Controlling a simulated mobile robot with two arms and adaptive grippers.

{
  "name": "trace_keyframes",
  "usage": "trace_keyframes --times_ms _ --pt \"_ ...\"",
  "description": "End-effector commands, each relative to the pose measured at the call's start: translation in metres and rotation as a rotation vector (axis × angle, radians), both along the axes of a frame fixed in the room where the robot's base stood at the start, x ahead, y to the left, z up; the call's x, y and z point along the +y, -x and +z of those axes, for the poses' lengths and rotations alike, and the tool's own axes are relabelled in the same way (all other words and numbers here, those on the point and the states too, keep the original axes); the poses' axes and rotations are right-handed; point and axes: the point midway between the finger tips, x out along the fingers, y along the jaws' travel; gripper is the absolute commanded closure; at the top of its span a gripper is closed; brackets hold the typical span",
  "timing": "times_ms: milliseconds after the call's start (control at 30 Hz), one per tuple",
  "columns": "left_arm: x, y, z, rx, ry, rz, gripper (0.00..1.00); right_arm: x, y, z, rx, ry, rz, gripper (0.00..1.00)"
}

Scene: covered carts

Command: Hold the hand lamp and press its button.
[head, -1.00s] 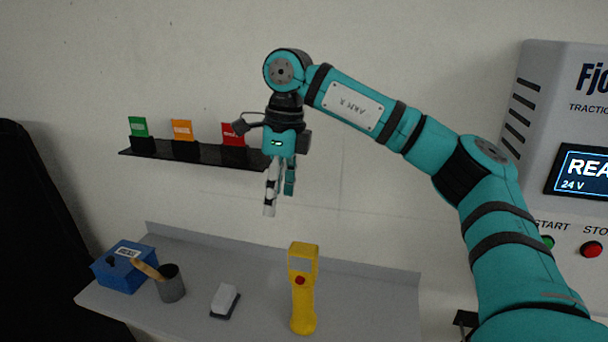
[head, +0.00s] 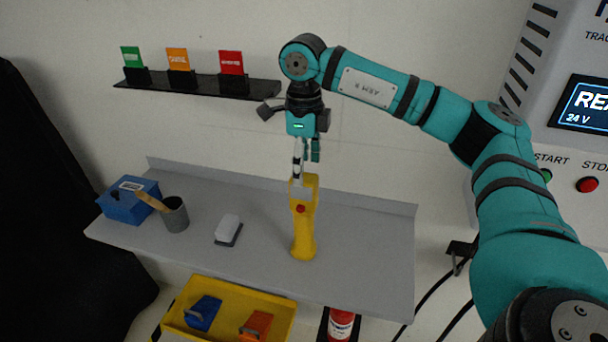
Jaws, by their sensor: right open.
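The yellow hand lamp (head: 303,235) stands upright on the grey shelf, with its red button (head: 301,209) facing me and a pale lens panel above it. My right gripper (head: 306,168) points down just above the lamp's head. Its fingers are open and nothing is between them. One fingertip overlaps the top edge of the lamp in the picture; I cannot tell whether it touches. My left gripper is not in the head view.
The grey shelf (head: 365,255) also carries a blue box (head: 128,207), a grey cup (head: 174,217) with a brush and a white-topped block (head: 228,229). A yellow tray (head: 188,289) and a red bottle (head: 341,324) sit below. A black ledge (head: 215,87) holds coloured cards.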

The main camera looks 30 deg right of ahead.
Motion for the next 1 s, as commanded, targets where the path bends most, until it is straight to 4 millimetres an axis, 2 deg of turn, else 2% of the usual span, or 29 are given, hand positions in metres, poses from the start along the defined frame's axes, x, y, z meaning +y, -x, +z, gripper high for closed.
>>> trace_keyframes --times_ms 100,300,667,1000 --pt "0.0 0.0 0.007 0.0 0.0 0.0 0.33 0.0 0.001 -0.018 0.004 0.0 0.0 0.31" --pt "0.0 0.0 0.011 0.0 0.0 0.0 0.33 0.0 0.0 -0.037 0.001 -0.001 0.0 0.31" --pt "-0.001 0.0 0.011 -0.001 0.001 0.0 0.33 0.0 0.0 -0.042 0.0 -0.001 0.0 0.32" --pt "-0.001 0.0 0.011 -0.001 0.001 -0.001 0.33 0.0 0.0 -0.041 0.0 -0.001 0.0 0.77"
